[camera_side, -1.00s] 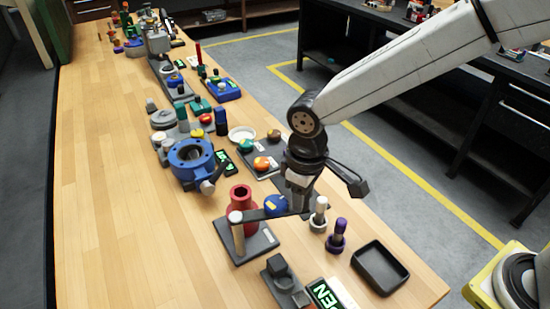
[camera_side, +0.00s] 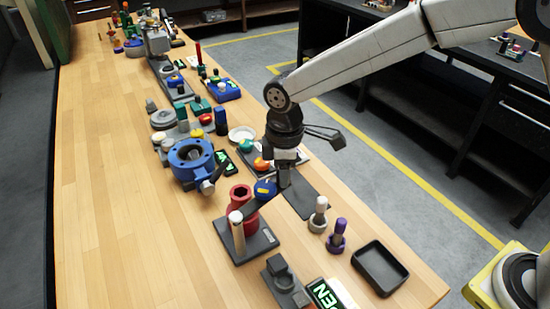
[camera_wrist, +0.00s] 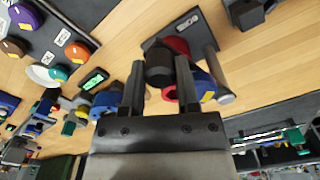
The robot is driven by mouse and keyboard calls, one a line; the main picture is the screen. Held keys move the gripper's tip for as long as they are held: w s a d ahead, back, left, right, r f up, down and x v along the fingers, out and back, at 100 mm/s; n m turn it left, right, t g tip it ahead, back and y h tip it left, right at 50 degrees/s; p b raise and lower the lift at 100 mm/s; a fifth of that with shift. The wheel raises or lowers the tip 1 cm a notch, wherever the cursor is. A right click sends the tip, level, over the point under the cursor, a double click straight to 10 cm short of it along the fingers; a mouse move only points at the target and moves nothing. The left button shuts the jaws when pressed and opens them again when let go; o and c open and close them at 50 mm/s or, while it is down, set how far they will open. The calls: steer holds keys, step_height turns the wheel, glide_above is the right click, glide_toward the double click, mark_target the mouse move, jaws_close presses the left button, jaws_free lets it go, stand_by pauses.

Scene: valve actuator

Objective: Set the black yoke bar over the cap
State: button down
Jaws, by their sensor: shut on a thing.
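In the wrist view, a dark piece (camera_wrist: 158,62) sits between my gripper's fingers. The red flanged body (camera_side: 241,203) stands on the dark base plate beside the post. A blue round piece with a yellow mark (camera_side: 265,189) is beside the bar, between the red body and my gripper. It also shows behind the right finger in the wrist view (camera_wrist: 206,88). I cannot tell which piece is the cap.
White (camera_side: 319,215) and purple (camera_side: 337,236) bolt-like parts stand to the right, near a black tray (camera_side: 380,268). A blue flanged housing (camera_side: 191,164) stands beyond the base plate (camera_side: 255,244). The table's left side is clear.

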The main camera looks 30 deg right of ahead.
steer(key=w+a+n, duration=0.6)
steer(key=w+n, duration=0.1)
steer(key=n, duration=0.2)
steer(key=shift+w+r, duration=0.15)
steer(key=shift+w, duration=0.25)
steer(key=shift+c, duration=2.4)
jaws_free()
steer(key=shift+a, duration=0.1)
steer(key=shift+o, duration=0.7)
step_height(320, 180, up, 8)
steer(key=shift+d+f, duration=0.2)
